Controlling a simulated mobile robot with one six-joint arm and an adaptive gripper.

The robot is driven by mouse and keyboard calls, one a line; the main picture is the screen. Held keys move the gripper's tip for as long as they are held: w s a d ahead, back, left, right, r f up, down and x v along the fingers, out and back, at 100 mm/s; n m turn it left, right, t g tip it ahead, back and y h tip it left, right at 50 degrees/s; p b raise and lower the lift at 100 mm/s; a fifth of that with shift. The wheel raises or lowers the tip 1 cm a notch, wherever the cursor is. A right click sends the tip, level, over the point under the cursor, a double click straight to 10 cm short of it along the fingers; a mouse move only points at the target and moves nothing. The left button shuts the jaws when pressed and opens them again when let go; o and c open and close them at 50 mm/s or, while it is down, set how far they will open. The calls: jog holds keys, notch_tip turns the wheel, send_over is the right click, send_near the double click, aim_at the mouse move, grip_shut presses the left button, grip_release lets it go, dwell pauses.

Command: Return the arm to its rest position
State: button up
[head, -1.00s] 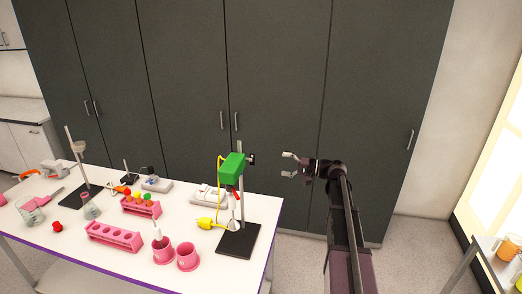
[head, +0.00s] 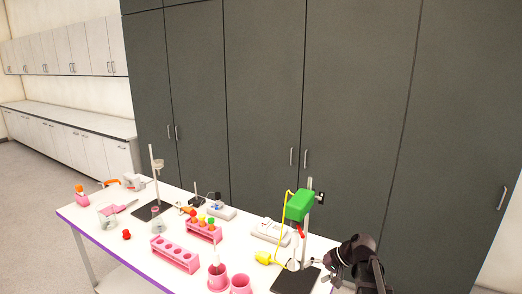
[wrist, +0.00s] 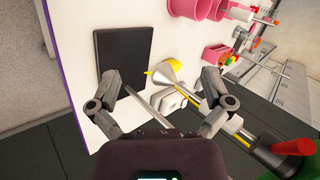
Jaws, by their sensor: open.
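My gripper (wrist: 162,80) is open, with its two grey fingers apart and nothing held between them. In the head view my arm (head: 352,258) is at the lower right, beside the right end of the white table, and its fingers are hard to make out. In the wrist view the fingers hang over the table end. A stand with a black base (wrist: 124,60) lies behind the left finger, and its metal rod shows between the fingers. I cannot tell how near the rod is.
The stand carries a green clamp block (head: 300,205) close to my arm. Tall dark cabinets (head: 265,100) stand behind. Floor (head: 35,170) is clear at the left.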

jog(key=s+f+n+g+h+b, duration=0.2)
jog(key=s+f+h, duration=0.5)
jog(key=s, duration=0.5)
jog(key=shift+s+a+f+n+h, duration=0.2)
jog(key=shift+s+f+n+h, duration=0.15)
jog(key=shift+h, duration=0.35)
